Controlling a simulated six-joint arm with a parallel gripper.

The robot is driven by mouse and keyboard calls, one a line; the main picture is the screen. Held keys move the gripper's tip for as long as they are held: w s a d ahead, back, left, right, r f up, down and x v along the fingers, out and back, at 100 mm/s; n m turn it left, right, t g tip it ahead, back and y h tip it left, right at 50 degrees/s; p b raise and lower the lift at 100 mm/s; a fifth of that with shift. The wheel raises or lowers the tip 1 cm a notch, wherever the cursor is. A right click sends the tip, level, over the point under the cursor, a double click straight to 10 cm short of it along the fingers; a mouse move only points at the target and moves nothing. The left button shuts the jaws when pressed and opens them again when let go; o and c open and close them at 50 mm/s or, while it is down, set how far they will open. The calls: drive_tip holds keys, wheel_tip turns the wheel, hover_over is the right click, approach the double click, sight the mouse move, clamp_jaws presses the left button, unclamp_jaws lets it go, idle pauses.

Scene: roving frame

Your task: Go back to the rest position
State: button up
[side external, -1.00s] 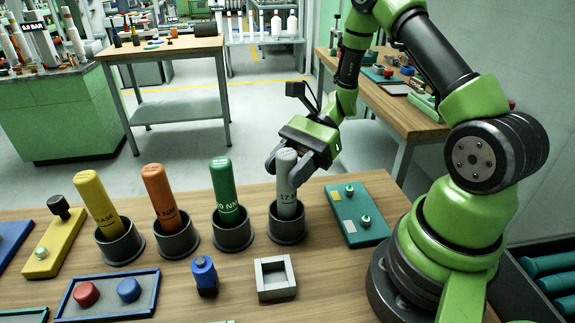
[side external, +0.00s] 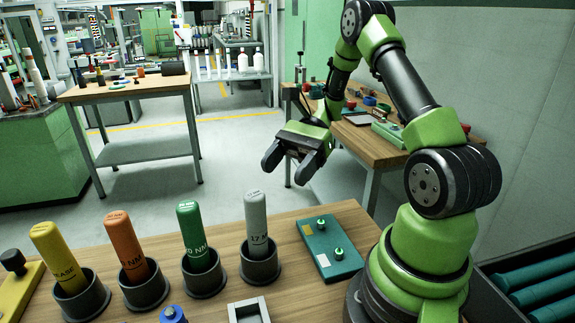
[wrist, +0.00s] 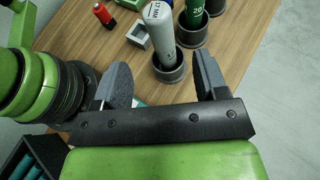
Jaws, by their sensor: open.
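My gripper (side external: 290,168) is open and empty in the side external view, raised above and behind the grey cylinder (side external: 257,222). The grey cylinder stands in a dark round holder (side external: 260,267), clear of the fingers. In the wrist view my gripper (wrist: 160,85) has its two fingers apart, and the grey cylinder (wrist: 160,35) shows beyond them, in its holder. Green (side external: 194,232), orange (side external: 127,247) and yellow (side external: 56,256) cylinders stand in similar holders to the left.
A square grey block (side external: 248,310) and a blue piece (side external: 172,314) are near the front. A second wooden table (side external: 375,148) stands behind my arm. The air around my gripper is clear.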

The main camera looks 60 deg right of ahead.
drive_tip(key=shift+d+r, duration=0.1)
drive_tip(key=shift+d, duration=0.15)
drive_tip(key=s+a+r+n+t+h, duration=0.2)
drive_tip(key=s+a+r+n+h, duration=0.3)
drive_tip(key=r+n, duration=0.2)
drive_tip(key=s+a+r+n+t+h, duration=0.3)
drive_tip(key=s+a+r+n+h, duration=0.2)
drive_tip(key=a+r+n+h, duration=0.1)
drive_tip(key=r+n, duration=0.1)
drive_tip(key=n, duration=0.1)
drive_tip(key=shift+s+r+n, duration=0.15)
drive_tip(key=shift+r+n, duration=0.15)
drive_tip(key=shift+r, duration=0.05)
